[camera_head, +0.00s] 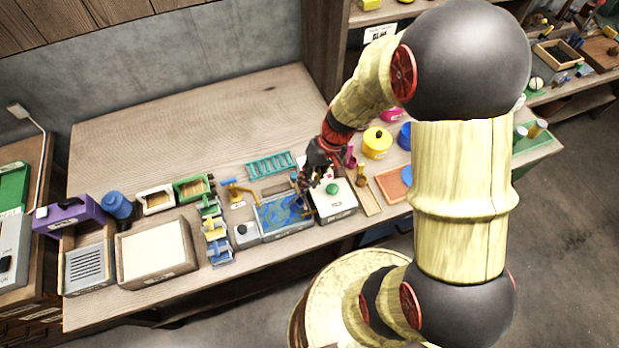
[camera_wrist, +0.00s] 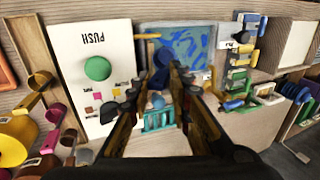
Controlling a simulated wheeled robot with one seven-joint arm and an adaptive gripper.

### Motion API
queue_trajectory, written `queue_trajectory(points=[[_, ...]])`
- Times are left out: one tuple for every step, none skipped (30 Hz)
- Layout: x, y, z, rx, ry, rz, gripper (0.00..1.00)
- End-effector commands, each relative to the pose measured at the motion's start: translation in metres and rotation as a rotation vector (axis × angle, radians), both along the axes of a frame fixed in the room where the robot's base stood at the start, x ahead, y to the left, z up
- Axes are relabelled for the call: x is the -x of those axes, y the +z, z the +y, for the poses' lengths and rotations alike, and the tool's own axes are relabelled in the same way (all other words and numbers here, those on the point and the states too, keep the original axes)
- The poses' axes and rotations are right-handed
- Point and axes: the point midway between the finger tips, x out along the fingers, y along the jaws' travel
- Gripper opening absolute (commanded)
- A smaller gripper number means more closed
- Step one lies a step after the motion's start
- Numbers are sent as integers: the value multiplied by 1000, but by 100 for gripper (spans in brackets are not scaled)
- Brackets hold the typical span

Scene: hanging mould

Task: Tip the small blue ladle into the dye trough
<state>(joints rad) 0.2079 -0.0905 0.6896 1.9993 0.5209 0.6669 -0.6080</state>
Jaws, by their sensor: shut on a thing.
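The dye trough (camera_head: 272,222), a shallow tray with a mottled blue surface, lies near the bench's front edge. It also shows at the top of the wrist view (camera_wrist: 200,45). My gripper (camera_head: 303,188) is over the trough's right side, beside the white push box. In the wrist view my gripper (camera_wrist: 162,82) is shut on the small blue ladle, whose dark blue part (camera_wrist: 162,57) shows between and beyond the fingertips, in front of the trough. The fingers hide much of the ladle, and its tilt and contents cannot be told. In the head view it is too small to make out.
A white box with a green button (camera_head: 332,188) stands right of the trough. A teal rack (camera_head: 269,165) lies behind it. Blue and yellow clamps (camera_head: 217,240) stand left. Other ladles (camera_wrist: 55,112) and a yellow pot (camera_head: 376,142) are beyond the box. The bench's back left is clear.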

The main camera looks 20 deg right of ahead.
Motion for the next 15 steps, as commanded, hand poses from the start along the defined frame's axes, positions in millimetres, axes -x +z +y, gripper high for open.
queue_trajectory(points=[[1,4,-1,27,5,1,0],[1,4,-1,38,5,4,0],[1,4,-1,55,5,4,0],[1,5,-1,67,4,6,0],[1,5,-1,79,4,5,0],[1,5,-1,95,4,6,0],[1,6,-1,106,4,4,0],[1,6,-1,118,5,3,0],[0,7,-1,132,4,1,0],[1,7,-1,142,5,4,0],[1,7,-1,151,3,7,0],[1,7,-2,164,3,8,0],[1,7,-2,173,2,9,0],[1,7,-2,182,2,9,0],[1,7,-2,194,3,10,0]])
